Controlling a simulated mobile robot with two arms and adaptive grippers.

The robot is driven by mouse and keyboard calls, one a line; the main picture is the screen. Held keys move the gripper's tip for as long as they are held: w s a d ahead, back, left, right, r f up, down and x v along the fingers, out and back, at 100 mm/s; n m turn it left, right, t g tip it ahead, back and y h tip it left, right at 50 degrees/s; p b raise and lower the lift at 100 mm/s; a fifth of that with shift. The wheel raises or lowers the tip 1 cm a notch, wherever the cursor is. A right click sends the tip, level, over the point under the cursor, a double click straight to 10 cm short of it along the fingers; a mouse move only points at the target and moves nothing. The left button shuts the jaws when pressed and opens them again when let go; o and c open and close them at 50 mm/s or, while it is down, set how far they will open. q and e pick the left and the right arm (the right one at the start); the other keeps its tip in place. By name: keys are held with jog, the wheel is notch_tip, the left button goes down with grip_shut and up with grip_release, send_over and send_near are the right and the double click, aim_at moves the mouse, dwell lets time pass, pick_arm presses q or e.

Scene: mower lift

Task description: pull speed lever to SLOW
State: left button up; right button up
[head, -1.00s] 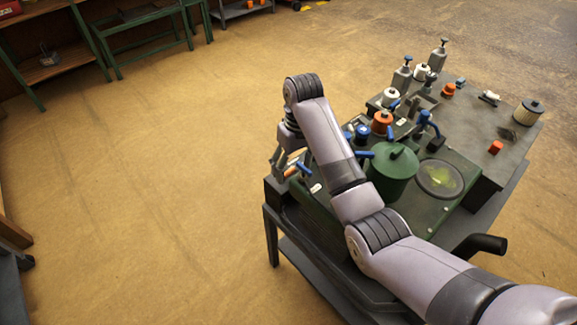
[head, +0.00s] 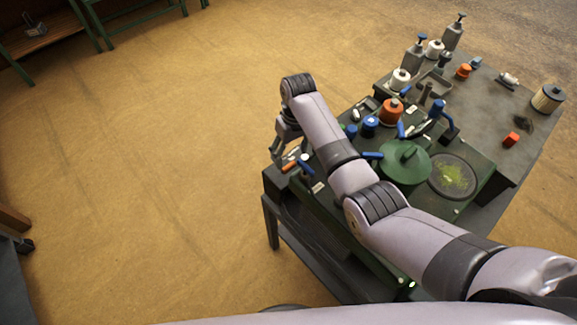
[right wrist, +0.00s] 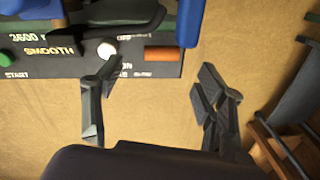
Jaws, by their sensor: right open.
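A green mower deck (head: 335,195) with a control panel lies on the dark bench. In the right wrist view, the panel (right wrist: 70,68) carries the words SMOOTH and START and a number by 3600. A blue lever (right wrist: 188,22) hangs at the panel's right end, beside an orange piece (right wrist: 163,53). I cannot read SLOW, nor tell which lever sets speed. My right gripper (right wrist: 160,78) is open and empty, its fingers apart just below the panel's edge. In the head view this gripper (head: 284,150) is at the bench's left corner.
A green round housing (head: 404,162) and a grassy disc (head: 453,177) sit on the deck. Bottles, an orange-red filter (head: 390,112) and other parts crowd the bench behind. My right arm crosses over the deck. Open floor (head: 150,180) lies to the left.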

aim_at(289, 168)
jog(key=f, duration=0.6)
jog(key=shift+a+f+b, duration=0.3)
jog(key=shift+f, duration=0.8)
pick_arm(q)
jog(key=shift+w+d+f, duration=0.1)
jog(key=shift+w+f, duration=0.1)
jog(key=shift+w, duration=0.4)
jog(key=shift+w+f, duration=0.15)
jog(key=shift+w, duration=0.45)
pick_arm(e)
grip_shut()
